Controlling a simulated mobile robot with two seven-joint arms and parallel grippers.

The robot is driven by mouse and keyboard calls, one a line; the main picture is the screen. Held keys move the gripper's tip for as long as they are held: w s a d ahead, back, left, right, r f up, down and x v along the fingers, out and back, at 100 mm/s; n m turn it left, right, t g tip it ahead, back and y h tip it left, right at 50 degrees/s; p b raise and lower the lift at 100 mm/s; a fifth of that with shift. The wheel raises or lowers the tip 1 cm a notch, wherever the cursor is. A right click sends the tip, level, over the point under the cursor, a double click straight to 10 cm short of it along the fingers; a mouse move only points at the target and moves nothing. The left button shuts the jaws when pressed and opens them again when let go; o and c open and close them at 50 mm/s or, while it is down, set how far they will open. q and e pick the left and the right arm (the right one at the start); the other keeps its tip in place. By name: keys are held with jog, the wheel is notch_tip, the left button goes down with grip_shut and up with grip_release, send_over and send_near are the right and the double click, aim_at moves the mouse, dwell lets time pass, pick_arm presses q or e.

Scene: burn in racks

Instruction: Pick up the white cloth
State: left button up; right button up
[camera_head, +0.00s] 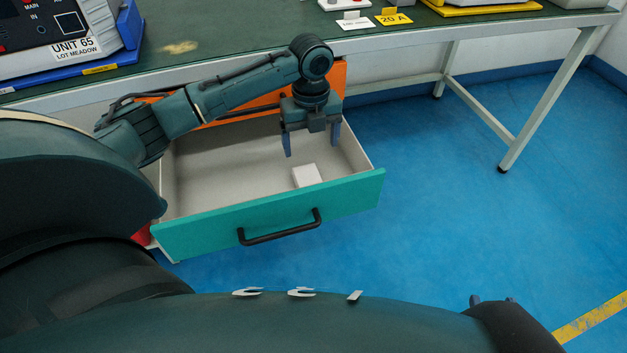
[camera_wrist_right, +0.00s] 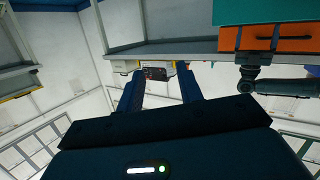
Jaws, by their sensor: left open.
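The white cloth (camera_head: 307,175) is a small folded white block lying on the floor of the open drawer (camera_head: 215,178), near its front wall. My left gripper (camera_head: 311,147) points down over the drawer, above and just behind the cloth. Its two fingers are apart with nothing between them, and it appears clear of the cloth. My right gripper (camera_wrist_right: 160,88) shows in the right wrist view, with its blue fingers spread and empty. It is away from the drawer.
The drawer has a teal front with a black handle (camera_head: 280,228). A green-topped workbench (camera_head: 220,38) stands over it, carrying a power unit (camera_head: 60,28) on the left and a yellow tray (camera_head: 480,8) on the right. An orange drawer front (camera_head: 250,103) is behind my left arm. Blue floor at right is clear.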

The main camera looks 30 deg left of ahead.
pick_arm(q)
jog(key=b, duration=0.2)
send_over(309, 180)
jog(key=f, duration=0.7)
jog(key=shift+w+d+f, duration=0.1)
jog(key=shift+d, duration=0.1)
notch_tip(309, 180, down, 4)
jog(key=shift+a+r+b, duration=0.15)
jog(key=shift+b, duration=0.9)
jog(key=shift+f, duration=0.4)
pick_arm(e)
jog(key=a+n+t+y, duration=0.1)
jog(key=n+t+y, duration=0.1)
jog(key=t, duration=0.1)
jog(key=shift+s+a+r+y, duration=0.1)
jog(key=shift+a+r+y, duration=0.05)
jog(key=shift+a+y, duration=0.2)
pick_arm(q)
jog(key=shift+c, duration=0.4)
jog(key=shift+r, duration=0.1)
jog(key=c, duration=1)
